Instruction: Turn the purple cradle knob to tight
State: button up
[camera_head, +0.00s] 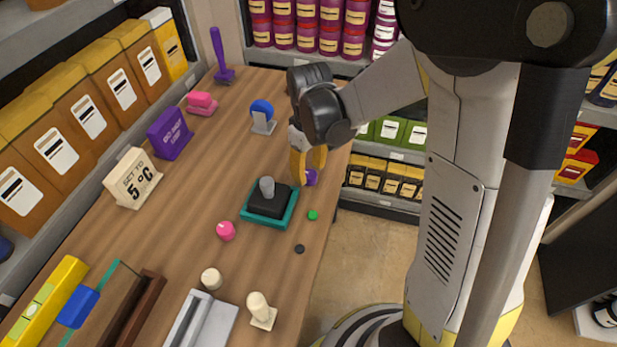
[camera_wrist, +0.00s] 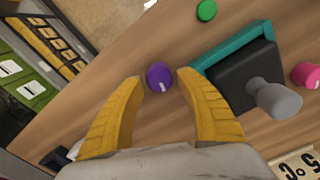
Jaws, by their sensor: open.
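The purple cradle knob (camera_wrist: 159,77) is a small round knob with a white mark on its face, in the wrist view. It sits on the wooden table between the tips of my open gripper (camera_wrist: 155,82), which seem a little short of it. I cannot tell whether either finger touches it. In the head view the purple knob (camera_head: 310,177) shows near the table's right edge, partly behind the yellow fingers of my gripper (camera_head: 308,172).
A teal tray (camera_head: 262,222) with a black block and grey peg stands close to the knob. A green button (camera_head: 313,215), pink knob (camera_head: 226,230) and dark button (camera_head: 299,249) are nearby. A purple sign (camera_head: 171,135) and white sign (camera_head: 133,178) stand further left.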

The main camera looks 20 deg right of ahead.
notch_tip(320, 180, down, 2)
jog(key=shift+c, duration=0.5)
jog(key=c, duration=0.8)
